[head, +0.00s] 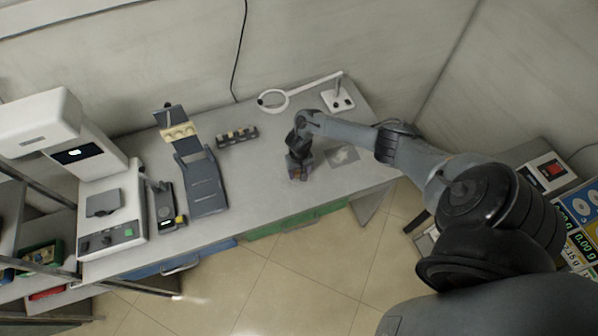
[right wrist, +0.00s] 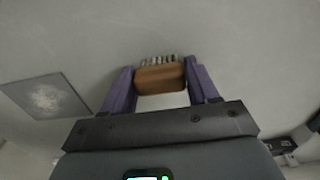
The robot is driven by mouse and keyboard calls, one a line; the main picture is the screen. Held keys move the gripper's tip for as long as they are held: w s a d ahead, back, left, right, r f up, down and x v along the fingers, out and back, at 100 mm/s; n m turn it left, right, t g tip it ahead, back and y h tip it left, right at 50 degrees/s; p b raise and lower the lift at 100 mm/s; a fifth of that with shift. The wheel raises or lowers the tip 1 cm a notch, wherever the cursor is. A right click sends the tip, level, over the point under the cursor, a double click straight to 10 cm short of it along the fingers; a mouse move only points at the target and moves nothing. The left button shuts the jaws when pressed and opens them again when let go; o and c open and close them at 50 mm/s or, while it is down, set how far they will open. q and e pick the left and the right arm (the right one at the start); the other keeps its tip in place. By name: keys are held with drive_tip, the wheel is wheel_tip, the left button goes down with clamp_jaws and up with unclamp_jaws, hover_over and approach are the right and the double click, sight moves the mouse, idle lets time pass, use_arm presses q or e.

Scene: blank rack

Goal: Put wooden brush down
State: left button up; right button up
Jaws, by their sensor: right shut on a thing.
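My right gripper (head: 299,172) reaches down over the middle of the grey table (head: 262,178). In the right wrist view its two purple fingers (right wrist: 160,80) are shut on the wooden brush (right wrist: 161,77). The brush has a brown wooden body and a row of pale bristles facing away from the palm. It lies crosswise between the fingers. In the head view the gripper mostly hides the brush. The brush is close to the table surface, but I cannot tell whether it touches. My left gripper is not in view.
A grey square patch (head: 343,156) lies right of the gripper. A small rack of bottles (head: 237,137) and a ring magnifier lamp (head: 273,100) stand behind. A dark tilted stand (head: 202,182) and a white microscope-like device (head: 112,220) are left.

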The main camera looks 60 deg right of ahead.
drive_tip(key=shift+f, duration=0.15)
drive_tip(key=o, duration=0.9)
drive_tip(key=shift+o, duration=0.2)
wheel_tip(320, 180, up, 12)
drive_tip(key=p, duration=0.3)
drive_tip(key=a+f+n+t, duration=0.3)
drive_tip(key=a+n, duration=0.5)
drive_tip(key=a, duration=1.4)
drive_tip(key=s+a+r+n, duration=0.1)
drive_tip(key=s+a+r, duration=0.1)
drive_tip(key=s+r, duration=0.5)
drive_tip(key=s+a+r+n, duration=0.1)
drive_tip(key=s+a+r, duration=0.1)
drive_tip(key=s+r, duration=0.5)
drive_tip(key=shift+a+r+t, duration=0.15)
drive_tip(key=shift+a+t, duration=0.15)
drive_tip(key=shift+a, duration=0.1)
